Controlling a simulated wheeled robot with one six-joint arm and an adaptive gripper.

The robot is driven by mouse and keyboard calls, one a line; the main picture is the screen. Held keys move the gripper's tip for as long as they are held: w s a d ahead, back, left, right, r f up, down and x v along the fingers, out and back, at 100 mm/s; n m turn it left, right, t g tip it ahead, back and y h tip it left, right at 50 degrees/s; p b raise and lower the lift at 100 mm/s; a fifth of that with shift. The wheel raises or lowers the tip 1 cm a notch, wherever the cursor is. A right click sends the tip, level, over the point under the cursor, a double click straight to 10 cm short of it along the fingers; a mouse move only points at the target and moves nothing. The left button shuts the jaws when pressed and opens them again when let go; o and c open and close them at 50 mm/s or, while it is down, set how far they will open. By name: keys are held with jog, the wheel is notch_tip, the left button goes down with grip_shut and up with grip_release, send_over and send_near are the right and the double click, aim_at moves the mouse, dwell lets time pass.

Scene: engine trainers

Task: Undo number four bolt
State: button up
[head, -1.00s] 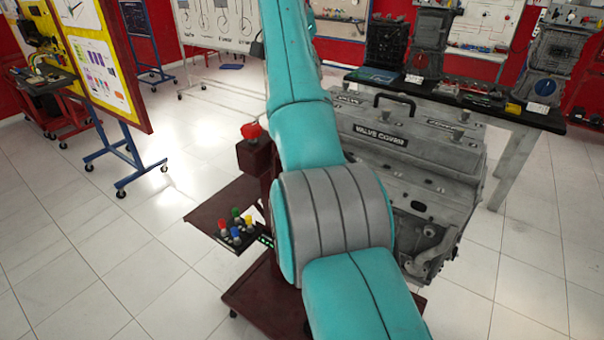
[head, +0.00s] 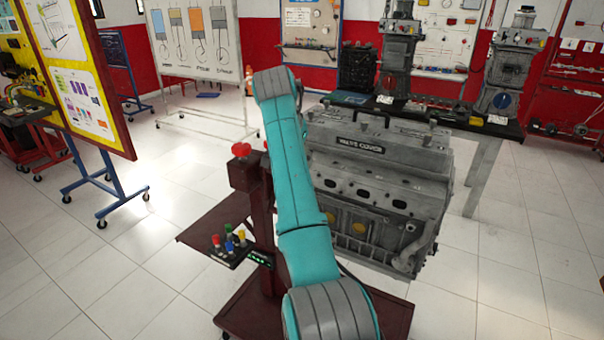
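A grey engine block (head: 370,195) is mounted on a dark red stand (head: 262,215), right of my arm in the head view. Its top carries a valve cover (head: 362,147) with a lettered plate and a black handle. Small bolt-like parts show along the cover's top, but they are too small to tell apart or number, so I cannot pick out the number four bolt. My teal arm passes in front of the engine's left end and hides part of it. My gripper is not in view.
A red knob (head: 241,149) tops the stand's post. A shelf (head: 205,238) holds a box with several coloured buttons (head: 230,240). A black-topped table (head: 440,115) with engine parts stands behind the engine. The tiled floor between is clear.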

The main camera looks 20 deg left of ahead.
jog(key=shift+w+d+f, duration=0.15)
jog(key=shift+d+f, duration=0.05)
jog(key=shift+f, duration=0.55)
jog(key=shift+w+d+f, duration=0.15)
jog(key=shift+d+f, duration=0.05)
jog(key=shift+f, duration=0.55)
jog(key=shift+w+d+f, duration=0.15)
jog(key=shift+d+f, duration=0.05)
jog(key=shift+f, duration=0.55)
